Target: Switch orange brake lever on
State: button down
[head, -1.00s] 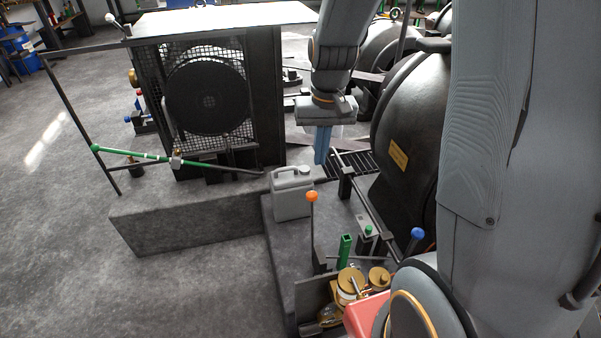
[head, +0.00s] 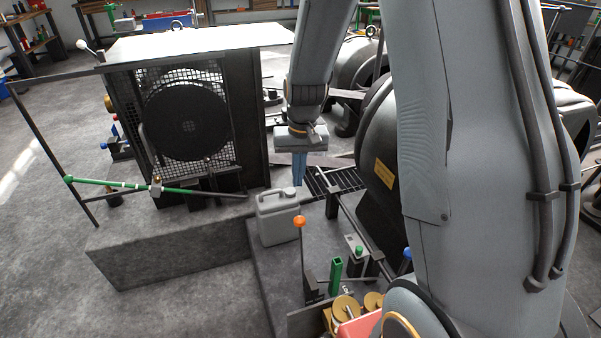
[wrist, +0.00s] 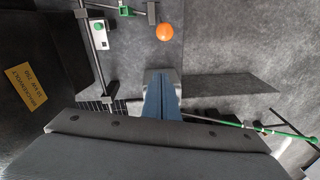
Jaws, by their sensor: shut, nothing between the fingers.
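The orange brake lever is a dark upright rod with an orange ball knob (head: 299,222), standing on the low plinth in front of the large dark machine. In the wrist view its orange knob (wrist: 165,32) shows near the top, right of centre. My gripper (head: 299,182) points down with its blue fingers together and empty. In the head view it appears above the knob and behind the grey jerrycan, apart from the lever. In the wrist view the blue fingers (wrist: 161,98) lie below the knob in the picture, with a clear gap between.
A grey jerrycan (head: 278,217) stands left of the lever. A green square post (head: 335,275), a green button box (head: 357,247) and a blue knob (head: 407,254) are to its right. A dark rail and the large machine (head: 378,150) flank my gripper. A green-handled bar (head: 120,184) crosses at left.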

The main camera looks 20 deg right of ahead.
jog(key=s+f+p, duration=0.1)
jog(key=s+f, duration=0.2)
jog(key=f, duration=0.4)
jog(key=shift+s+a, duration=0.25)
jog(key=shift+a, duration=0.2)
jog(key=shift+f, duration=0.1)
